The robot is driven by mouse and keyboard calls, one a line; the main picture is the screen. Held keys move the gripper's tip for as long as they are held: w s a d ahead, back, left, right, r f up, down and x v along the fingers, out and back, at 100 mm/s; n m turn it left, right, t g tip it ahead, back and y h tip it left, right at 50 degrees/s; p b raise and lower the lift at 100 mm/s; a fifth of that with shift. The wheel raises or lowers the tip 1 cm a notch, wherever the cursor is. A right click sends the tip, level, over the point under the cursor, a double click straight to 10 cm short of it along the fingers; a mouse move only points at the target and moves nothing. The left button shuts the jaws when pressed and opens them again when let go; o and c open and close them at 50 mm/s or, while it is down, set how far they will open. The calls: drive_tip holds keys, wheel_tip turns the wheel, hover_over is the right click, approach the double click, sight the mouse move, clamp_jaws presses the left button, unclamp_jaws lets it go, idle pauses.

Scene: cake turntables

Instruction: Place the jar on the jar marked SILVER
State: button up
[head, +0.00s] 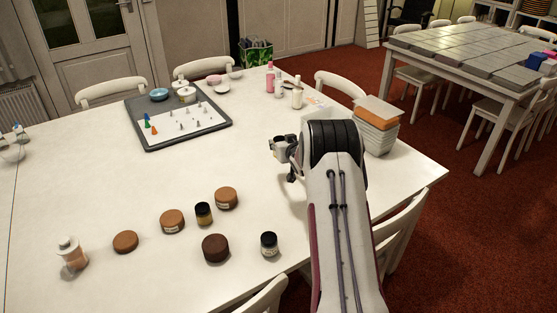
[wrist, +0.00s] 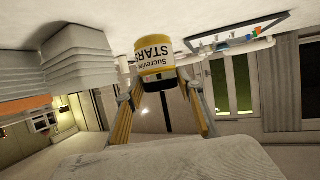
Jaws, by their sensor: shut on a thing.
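My gripper (head: 286,152) is over the right part of the white table. It is shut on a jar (wrist: 154,62) with a yellow and white label reading "STAR", upside down in the wrist view. The jar's dark end points toward the bottom of that view. In the head view the held jar is small and partly covered by the gripper. On the table stand a dark jar with a yellowish band (head: 204,214) and a black-lidded jar with a pale label (head: 269,244). Their labels are too small to read, so I cannot tell which is marked SILVER.
Several brown round pieces (head: 172,221) surround the two jars, with a pump bottle (head: 71,253) at front left. A dark-rimmed tray (head: 216,123) with small pieces lies at the back. Stacked grey containers (head: 374,132) stand right of my arm. The table's middle is clear.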

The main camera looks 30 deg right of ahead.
drive_tip(key=shift+s+d+r, duration=0.1)
drive_tip(key=shift+d, duration=0.15)
drive_tip(key=s+d+r, duration=0.4)
drive_tip(key=d+r, duration=0.1)
drive_tip(key=r+n+g+y, duration=0.1)
drive_tip(key=r+n+y, duration=0.1)
drive_tip(key=n+y, duration=0.85)
hover_over(273, 239)
drive_tip(key=shift+m+y, duration=0.35)
drive_tip(key=shift+f, duration=0.1)
drive_tip(key=shift+f, duration=2.85)
drive_tip(key=shift+f, duration=2.1)
